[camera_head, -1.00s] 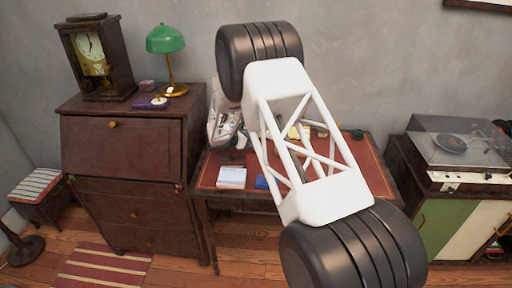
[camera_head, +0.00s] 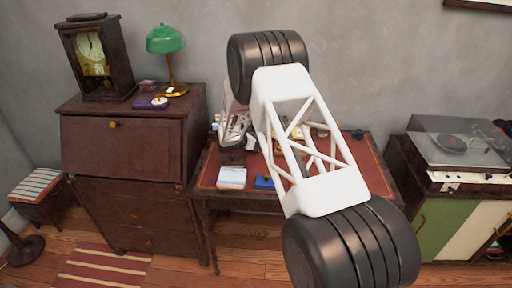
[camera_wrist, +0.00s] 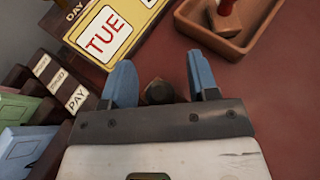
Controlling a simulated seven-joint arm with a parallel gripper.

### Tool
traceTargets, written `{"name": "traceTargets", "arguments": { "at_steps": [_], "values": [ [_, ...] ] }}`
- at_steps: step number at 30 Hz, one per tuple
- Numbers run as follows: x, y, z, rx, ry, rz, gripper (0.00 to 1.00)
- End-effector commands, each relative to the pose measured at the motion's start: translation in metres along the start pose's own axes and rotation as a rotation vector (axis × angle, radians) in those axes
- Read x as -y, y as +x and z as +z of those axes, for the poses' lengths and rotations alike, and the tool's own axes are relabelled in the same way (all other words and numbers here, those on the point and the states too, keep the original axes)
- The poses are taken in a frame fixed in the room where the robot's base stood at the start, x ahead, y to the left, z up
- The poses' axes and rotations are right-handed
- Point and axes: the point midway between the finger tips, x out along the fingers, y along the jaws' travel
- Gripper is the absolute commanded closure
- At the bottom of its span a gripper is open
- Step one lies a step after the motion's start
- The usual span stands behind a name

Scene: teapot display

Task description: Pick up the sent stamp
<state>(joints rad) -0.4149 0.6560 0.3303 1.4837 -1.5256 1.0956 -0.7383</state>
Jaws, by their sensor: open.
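In the wrist view my gripper (camera_wrist: 158,76) has its two blue fingers spread apart. A small dark brown round-topped thing (camera_wrist: 158,92) sits between the fingers, close to the palm, with clear gaps to both. It looks like a stamp handle seen from above, but no lettering shows, so I cannot tell whether it is the sent stamp. A red-handled thing (camera_wrist: 227,7) stands in a brown tray at the upper right, cut off by the picture edge. In the head view my gripper is low over the left part of the desk and its fingers are too small to make out.
The brown tray (camera_wrist: 256,42) is near the right finger.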

Motion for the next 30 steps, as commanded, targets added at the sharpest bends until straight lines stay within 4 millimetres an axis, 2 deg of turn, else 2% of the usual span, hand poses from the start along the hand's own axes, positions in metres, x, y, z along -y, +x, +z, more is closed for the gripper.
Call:
{"name": "traceTargets", "arguments": {
  "at_steps": [18, 28, 30],
  "values": [
    [0.0002, 0.0028, 0.0002, 0.000, 0.000, 0.000, 0.47],
    [0.0002, 0.0027, 0.0002, 0.000, 0.000, 0.000, 0.98],
    [0.0002, 0.0027, 0.0004, 0.000, 0.000, 0.000, 0.99]
  ]
}}
